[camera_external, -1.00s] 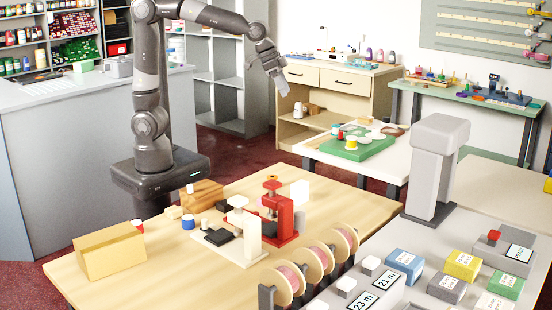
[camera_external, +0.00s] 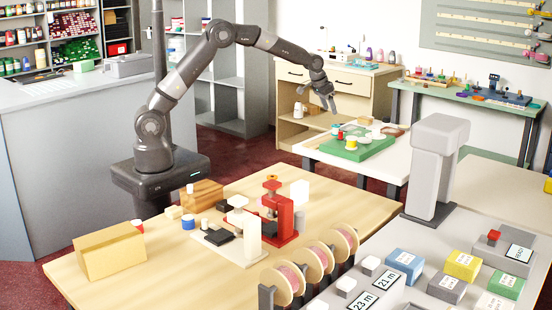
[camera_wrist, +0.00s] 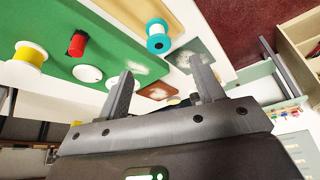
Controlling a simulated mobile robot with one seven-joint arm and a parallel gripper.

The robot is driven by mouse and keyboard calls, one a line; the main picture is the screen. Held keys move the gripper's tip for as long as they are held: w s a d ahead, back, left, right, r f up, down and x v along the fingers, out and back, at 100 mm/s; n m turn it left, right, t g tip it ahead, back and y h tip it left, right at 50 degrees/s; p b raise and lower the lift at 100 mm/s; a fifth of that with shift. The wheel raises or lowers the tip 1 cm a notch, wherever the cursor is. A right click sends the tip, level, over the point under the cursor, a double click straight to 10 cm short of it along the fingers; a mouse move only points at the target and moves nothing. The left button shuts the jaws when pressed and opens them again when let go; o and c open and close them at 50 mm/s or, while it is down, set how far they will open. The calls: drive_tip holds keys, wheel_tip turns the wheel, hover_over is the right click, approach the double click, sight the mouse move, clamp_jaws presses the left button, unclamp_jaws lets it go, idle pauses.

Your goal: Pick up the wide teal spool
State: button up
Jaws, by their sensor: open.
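The teal spool (camera_wrist: 159,44), a wide teal flange with a white body, stands at the top middle of the wrist view, beside the green board (camera_wrist: 110,57). In the external view it appears small at the left edge of the green board (camera_external: 350,155), on the white table. My gripper (camera_external: 328,104) is open and empty, above and to the left of the board. In the wrist view its two fingers (camera_wrist: 163,78) are spread apart, with the teal spool beyond them and not between them.
A brown patch (camera_wrist: 158,91) and a grey patch (camera_wrist: 196,64) lie nearby. The drawer cabinet (camera_external: 345,80) stands behind my gripper.

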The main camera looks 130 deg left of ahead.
sight(335, 125)
drive_tip(key=x, duration=1)
drive_tip(key=shift+d, duration=0.15)
drive_tip(key=c, duration=1)
